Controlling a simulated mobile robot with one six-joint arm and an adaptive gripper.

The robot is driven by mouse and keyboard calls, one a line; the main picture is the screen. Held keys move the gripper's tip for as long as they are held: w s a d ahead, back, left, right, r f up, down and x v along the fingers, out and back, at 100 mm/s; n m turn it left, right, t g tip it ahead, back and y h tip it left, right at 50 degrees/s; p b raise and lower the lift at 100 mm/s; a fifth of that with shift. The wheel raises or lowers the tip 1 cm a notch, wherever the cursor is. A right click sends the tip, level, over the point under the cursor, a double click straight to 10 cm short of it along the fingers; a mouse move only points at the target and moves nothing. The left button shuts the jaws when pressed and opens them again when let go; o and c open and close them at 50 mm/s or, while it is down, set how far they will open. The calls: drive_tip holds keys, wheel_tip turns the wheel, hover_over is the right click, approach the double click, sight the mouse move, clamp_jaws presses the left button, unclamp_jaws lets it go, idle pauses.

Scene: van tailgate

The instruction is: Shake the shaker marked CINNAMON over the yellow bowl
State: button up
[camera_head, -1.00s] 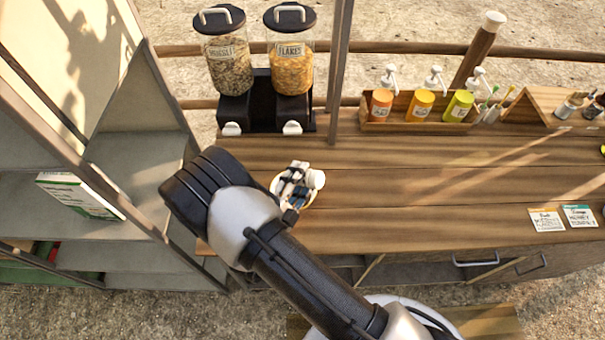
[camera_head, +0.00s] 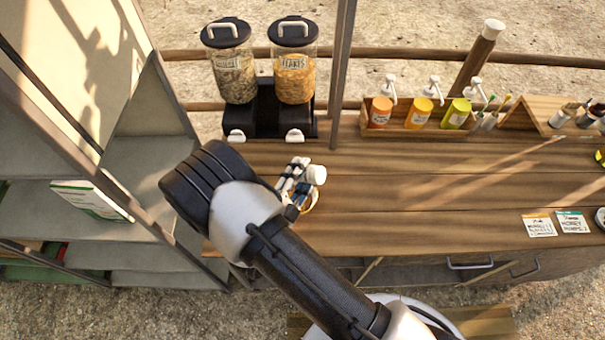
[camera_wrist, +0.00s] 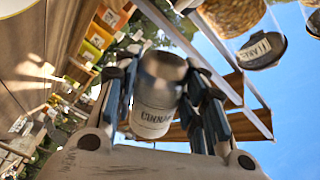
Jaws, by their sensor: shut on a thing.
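My gripper (camera_head: 296,180) is shut on the shaker (camera_wrist: 155,95), which shows between the two fingers in the wrist view. Its label reads "CINNA", with the rest cut off, and its grey metal end points away from the palm. In the head view only a white round part of the shaker (camera_head: 316,174) shows at the fingers. The shaker appears tilted over.
Two cereal dispensers (camera_head: 265,65) stand behind on a black base. A wooden rack (camera_head: 405,133) with several pump bottles is at the back right. Two cards (camera_head: 555,223) lie at the right. A shelf unit (camera_head: 95,240) stands close on the left. The middle counter (camera_head: 420,190) is clear.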

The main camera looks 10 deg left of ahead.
drive_tip(key=shift+f, duration=0.2)
drive_tip(key=shift+f+b, duration=2.05)
drive_tip(key=shift+f, duration=0.35)
drive_tip(key=shift+r, duration=0.1)
wheel_tip(320, 180, up, 5)
drive_tip(key=p, duration=0.4)
wheel_tip(320, 180, down, 5)
drive_tip(key=b, duration=0.4)
